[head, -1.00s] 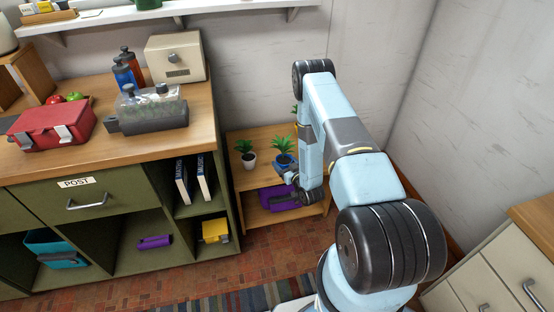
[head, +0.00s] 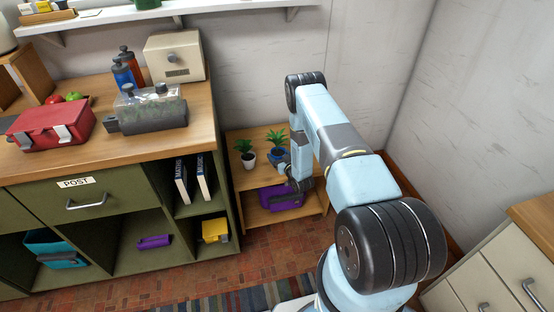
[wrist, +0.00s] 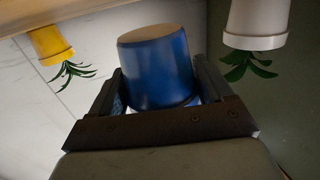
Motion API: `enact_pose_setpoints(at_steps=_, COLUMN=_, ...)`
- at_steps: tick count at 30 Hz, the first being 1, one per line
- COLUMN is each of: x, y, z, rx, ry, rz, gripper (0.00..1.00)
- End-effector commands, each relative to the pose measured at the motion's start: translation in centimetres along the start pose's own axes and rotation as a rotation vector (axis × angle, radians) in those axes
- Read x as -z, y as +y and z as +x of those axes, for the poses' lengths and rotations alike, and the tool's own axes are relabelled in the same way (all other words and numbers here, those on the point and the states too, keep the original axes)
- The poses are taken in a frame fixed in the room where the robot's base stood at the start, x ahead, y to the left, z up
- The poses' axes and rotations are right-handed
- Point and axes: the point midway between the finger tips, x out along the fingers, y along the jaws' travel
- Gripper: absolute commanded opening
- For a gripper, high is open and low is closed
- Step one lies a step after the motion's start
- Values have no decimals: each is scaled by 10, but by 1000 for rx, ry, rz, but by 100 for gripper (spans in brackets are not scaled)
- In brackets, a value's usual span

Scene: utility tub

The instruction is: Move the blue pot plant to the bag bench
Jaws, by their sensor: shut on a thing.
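The blue pot plant (head: 277,152) is at the low wooden shelf unit, with green leaves on top. My gripper (head: 283,166) is shut around its pot, partly hidden by my arm in the head view. In the upside-down wrist view, the blue pot (wrist: 156,70) sits between both fingers (wrist: 160,95). Its underside shows, so it appears lifted clear of the shelf; its leaves are hidden there. I cannot tell for certain which furniture is the bag bench.
A white pot plant (head: 248,160) stands close left of the blue one. A yellow pot plant (wrist: 50,45) shows in the wrist view. A purple case (head: 281,198) lies on the shelf below. The green cabinet (head: 120,200) with cubbies stands left, its top holding a red box (head: 50,125).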

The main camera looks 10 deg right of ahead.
Motion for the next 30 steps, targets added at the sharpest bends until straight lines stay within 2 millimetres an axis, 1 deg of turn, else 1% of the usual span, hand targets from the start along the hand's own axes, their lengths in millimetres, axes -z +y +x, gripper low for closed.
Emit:
enact_pose_setpoints(at_steps=1, x=-8, y=0, z=0, rx=1, ry=-1, rz=0, gripper=39)
enact_pose_setpoints(at_steps=4, x=-19, y=-1, z=2, rx=1, ry=0, rz=0, gripper=39)
enact_pose_setpoints(at_steps=7, x=-22, y=0, z=6, rx=1, ry=2, rz=-1, gripper=39)
enact_pose_setpoints(at_steps=16, x=-24, y=1, z=5, rx=1, ry=1, rz=0, gripper=39)
enact_pose_setpoints(at_steps=17, x=-24, y=0, z=5, rx=1, ry=0, rz=0, gripper=81)
enact_pose_setpoints(at_steps=21, x=-24, y=0, z=5, rx=1, ry=0, rz=0, gripper=95)
enact_pose_setpoints(at_steps=23, x=-24, y=0, z=5, rx=1, ry=0, rz=0, gripper=100)
enact_pose_setpoints(at_steps=30, x=-23, y=0, z=5, rx=1, ry=0, rz=0, gripper=100)
